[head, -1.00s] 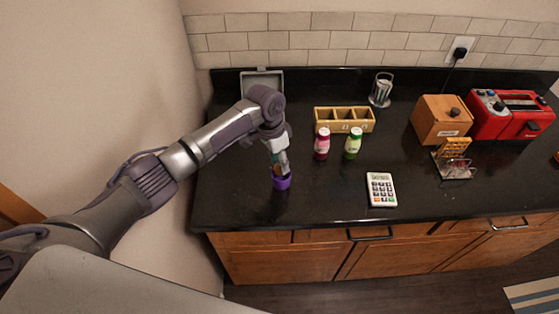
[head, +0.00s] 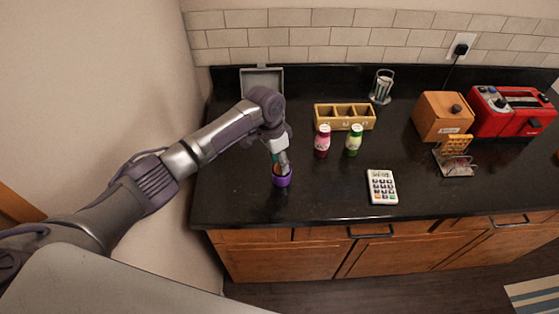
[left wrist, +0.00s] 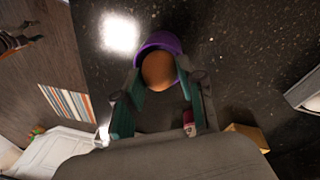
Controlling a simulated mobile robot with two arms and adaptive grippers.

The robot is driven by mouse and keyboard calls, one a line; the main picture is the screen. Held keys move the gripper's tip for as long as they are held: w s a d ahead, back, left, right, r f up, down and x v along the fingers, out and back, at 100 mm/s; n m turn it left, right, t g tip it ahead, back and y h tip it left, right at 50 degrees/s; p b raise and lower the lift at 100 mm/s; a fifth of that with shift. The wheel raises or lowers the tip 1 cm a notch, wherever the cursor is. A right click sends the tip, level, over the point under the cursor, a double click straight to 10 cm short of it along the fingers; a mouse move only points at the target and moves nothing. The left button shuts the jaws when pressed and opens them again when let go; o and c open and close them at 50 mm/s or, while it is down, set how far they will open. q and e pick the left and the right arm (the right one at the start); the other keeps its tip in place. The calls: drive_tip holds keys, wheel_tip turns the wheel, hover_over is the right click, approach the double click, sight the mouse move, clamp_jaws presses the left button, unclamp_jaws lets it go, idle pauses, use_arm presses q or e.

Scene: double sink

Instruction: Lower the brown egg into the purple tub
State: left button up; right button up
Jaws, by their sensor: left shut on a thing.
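The purple tub (head: 282,181) stands on the black counter toward its front left. It also shows in the left wrist view (left wrist: 158,41), just past the fingertips. My left gripper (head: 281,165) points down at the tub's mouth, its fingertips at or inside the rim. It is shut on the brown egg (left wrist: 159,70), which sits between the two fingers in the left wrist view. In that view the egg overlaps the tub's opening. How deep the egg sits is hidden. My right gripper is not in view.
A red bottle (head: 322,141) and a green bottle (head: 354,140) stand right of the tub, before a wooden compartment box (head: 345,118). A calculator-like keypad (head: 381,187) lies farther right. A grey open box (head: 262,80) is behind my arm. The counter's front edge is close to the tub.

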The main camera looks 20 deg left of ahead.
use_arm(q)
drive_tip(key=shift+f, duration=0.25)
drive_tip(key=o, duration=0.8)
drive_tip(key=r, duration=0.4)
drive_tip(key=a+r, duration=0.1)
drive_tip(key=r, duration=0.3)
drive_tip(key=a+r, duration=0.1)
drive_tip(key=r, duration=0.3)
drive_tip(key=shift+w, duration=0.15)
drive_tip(key=shift+f, duration=0.1)
